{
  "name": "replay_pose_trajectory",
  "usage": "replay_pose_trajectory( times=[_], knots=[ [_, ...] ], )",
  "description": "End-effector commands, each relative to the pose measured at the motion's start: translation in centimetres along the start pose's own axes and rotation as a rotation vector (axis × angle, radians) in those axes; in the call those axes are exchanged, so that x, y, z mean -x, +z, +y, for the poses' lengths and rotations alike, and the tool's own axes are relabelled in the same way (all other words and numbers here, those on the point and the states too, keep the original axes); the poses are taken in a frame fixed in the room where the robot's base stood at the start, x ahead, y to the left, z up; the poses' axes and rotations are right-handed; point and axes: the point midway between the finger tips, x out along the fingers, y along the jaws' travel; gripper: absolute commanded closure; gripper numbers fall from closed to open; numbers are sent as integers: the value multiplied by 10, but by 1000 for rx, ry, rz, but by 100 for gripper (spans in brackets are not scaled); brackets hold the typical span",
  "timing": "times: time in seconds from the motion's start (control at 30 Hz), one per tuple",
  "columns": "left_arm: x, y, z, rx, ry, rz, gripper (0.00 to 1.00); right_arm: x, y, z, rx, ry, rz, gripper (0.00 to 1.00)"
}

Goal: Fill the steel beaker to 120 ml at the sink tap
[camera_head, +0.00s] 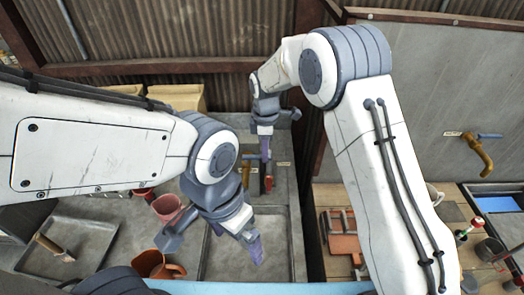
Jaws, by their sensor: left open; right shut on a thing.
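My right gripper (265,148) reaches to the back wall above the grey sink (292,240). It is shut at the blue-grey lever of the sink tap (246,176); the exact contact is too small to see. My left gripper (254,250) is open and hangs over the sink basin, with nothing visible between its fingers. I cannot identify the steel beaker for certain. A dark grey cup (489,250) on the wooden surface at the right may be it.

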Motion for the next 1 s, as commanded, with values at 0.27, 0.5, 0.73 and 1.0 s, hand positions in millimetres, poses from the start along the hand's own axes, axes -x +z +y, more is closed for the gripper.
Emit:
replay_pose_trajectory(
  times=[0.27,0.5,0.73,1.0],
  knots=[
    [0,0,0,0,0,0,0,1,0,0,0,1,1,100],
    [0,0,0,0,0,0,0,1,0,0,0,1,1,100],
    [-7,0,0,0,0,0,0,0,-1,-4,-80,3,2,100],
    [-16,1,-1,-1,0,0,0,1,-4,-16,-283,3,2,100]
  ],
)
